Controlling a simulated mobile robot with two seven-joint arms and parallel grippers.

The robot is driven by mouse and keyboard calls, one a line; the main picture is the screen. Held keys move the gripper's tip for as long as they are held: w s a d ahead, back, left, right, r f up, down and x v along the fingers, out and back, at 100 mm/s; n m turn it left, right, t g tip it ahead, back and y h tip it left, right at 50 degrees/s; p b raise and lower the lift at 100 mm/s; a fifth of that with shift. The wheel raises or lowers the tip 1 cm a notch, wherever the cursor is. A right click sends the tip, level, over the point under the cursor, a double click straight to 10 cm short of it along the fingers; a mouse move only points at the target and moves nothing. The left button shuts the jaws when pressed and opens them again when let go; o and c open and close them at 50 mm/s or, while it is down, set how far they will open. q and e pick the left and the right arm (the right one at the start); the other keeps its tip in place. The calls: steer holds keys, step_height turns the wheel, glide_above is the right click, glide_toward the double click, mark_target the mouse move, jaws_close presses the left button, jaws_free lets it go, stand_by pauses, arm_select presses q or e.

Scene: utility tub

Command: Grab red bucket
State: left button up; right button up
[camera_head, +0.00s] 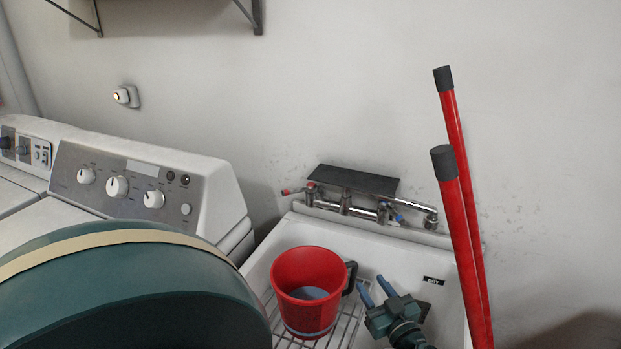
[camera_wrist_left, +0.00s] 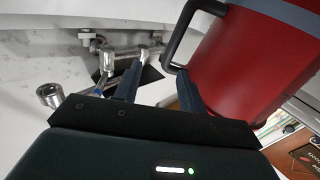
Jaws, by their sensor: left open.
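The red bucket (camera_head: 307,268) stands upright on a wire rack in the white tub, with a dark handle (camera_head: 350,277) on its right side. Its inside looks bluish-grey at the bottom. In the left wrist view the red bucket (camera_wrist_left: 255,65) fills the upper right, and its black handle (camera_wrist_left: 181,38) shows close by the fingertips. My left gripper (camera_head: 376,289) is open and empty, just right of the handle. In the wrist view the gripper (camera_wrist_left: 158,75) has the handle's lower bend near its right finger; I cannot tell whether they touch. My right gripper is out of view.
The tub's faucet (camera_head: 345,205) with a dark shelf is on the wall behind the bucket. Two red poles (camera_head: 462,220) stand at the right. A washing machine (camera_head: 150,185) is at the left. A large teal rounded shape covers the lower left.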

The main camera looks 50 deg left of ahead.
mark_target(356, 272)
arm_select(q)
steer(key=x, duration=0.4)
steer(key=s+x, duration=0.1)
steer(key=x, duration=0.1)
steer(key=shift+s+a+f, duration=0.1)
steer(key=shift+a+f, duration=0.05)
steer(key=shift+f, duration=0.15)
steer(key=shift+c, duration=0.4)
jaws_close()
stand_by(0.9)
steer(key=shift+r+h, duration=0.1)
steer(key=shift+h, duration=0.2)
